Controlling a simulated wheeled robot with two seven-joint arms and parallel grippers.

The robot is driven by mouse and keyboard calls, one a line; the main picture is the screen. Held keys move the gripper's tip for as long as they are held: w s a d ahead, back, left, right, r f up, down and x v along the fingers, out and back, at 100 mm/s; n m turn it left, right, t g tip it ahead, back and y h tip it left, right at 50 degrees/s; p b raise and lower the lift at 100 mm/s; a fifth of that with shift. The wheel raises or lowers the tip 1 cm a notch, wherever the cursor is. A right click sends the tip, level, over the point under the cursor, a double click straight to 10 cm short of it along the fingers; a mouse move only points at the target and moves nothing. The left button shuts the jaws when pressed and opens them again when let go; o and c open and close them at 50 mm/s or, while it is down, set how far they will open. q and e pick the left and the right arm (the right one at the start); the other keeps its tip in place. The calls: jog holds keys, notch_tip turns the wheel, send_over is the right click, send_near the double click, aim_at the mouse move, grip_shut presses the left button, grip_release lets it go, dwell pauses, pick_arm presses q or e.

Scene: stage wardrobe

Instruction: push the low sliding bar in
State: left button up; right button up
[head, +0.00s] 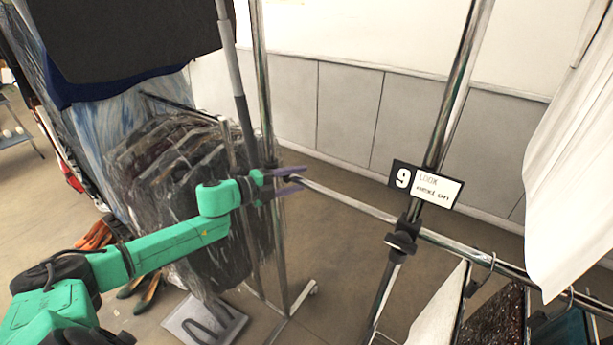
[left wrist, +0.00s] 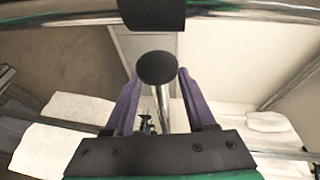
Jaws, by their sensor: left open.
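The low sliding bar (head: 350,206) is a thin chrome tube that slopes down to the right through a black clamp (head: 402,240) on a rack upright. Its black end cap (left wrist: 156,68) faces the left wrist camera, with the chrome tube (left wrist: 162,105) running away behind it. My left gripper (head: 290,181) is at the bar's left end. Its purple fingers are open, one on each side of the bar end in the left wrist view (left wrist: 157,84), with gaps showing on both sides. Whether anything touches the cap I cannot tell. My right gripper is not in view.
Chrome uprights (head: 262,90) stand close behind my left gripper. Plastic-covered dark garments (head: 190,190) hang at the left. A number 9 sign (head: 426,185) is on the right upright (head: 458,80). White cloth (head: 575,170) hangs at the far right. Gloves (head: 95,235) and a bag (head: 205,322) lie low at left.

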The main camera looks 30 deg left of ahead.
pick_arm(q)
jog(key=p+x, duration=0.1)
jog(key=x, duration=0.2)
jog(key=shift+w+f, duration=0.1)
jog(key=shift+w, duration=0.15)
grip_shut()
dwell(1.2)
